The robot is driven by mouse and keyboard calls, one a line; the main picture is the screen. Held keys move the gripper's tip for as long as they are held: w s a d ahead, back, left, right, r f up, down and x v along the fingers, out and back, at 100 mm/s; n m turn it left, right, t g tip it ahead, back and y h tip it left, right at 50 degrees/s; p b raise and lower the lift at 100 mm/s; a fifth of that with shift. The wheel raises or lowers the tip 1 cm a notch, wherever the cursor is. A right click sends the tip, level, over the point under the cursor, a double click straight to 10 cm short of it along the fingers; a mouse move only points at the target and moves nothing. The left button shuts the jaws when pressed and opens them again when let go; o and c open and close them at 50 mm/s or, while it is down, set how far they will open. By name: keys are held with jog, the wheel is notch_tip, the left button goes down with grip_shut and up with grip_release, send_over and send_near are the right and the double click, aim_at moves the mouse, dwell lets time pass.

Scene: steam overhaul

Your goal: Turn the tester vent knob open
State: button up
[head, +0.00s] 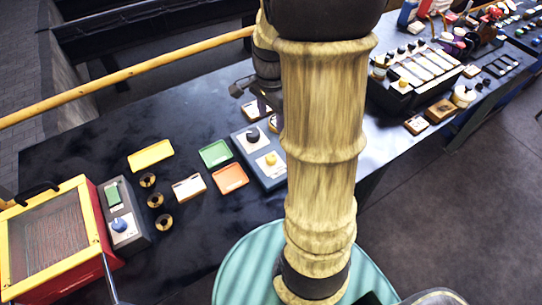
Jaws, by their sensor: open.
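A grey box (240,141) in the middle of the bench carries a black knob (253,134) and a small orange-yellow part on a pale plate (270,160). My arm covers its right side. Another grey box (142,234) at the left has a blue knob (120,224) and a green part (113,194). I cannot tell which knob is the tester vent knob or how far either is turned. My gripper (240,87) shows small and dark beside my arm, above the bench and beyond the middle box. It is open; its fingertips are hard to make out.
A yellow-and-red framed case (62,181) stands at the left end. A yellow rail (130,72) runs behind.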

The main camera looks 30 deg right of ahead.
aim_at(271, 157)
notch_tip(271, 157, down, 18)
jog(key=shift+r, duration=0.25)
dwell(0.6)
jog(key=c, duration=1)
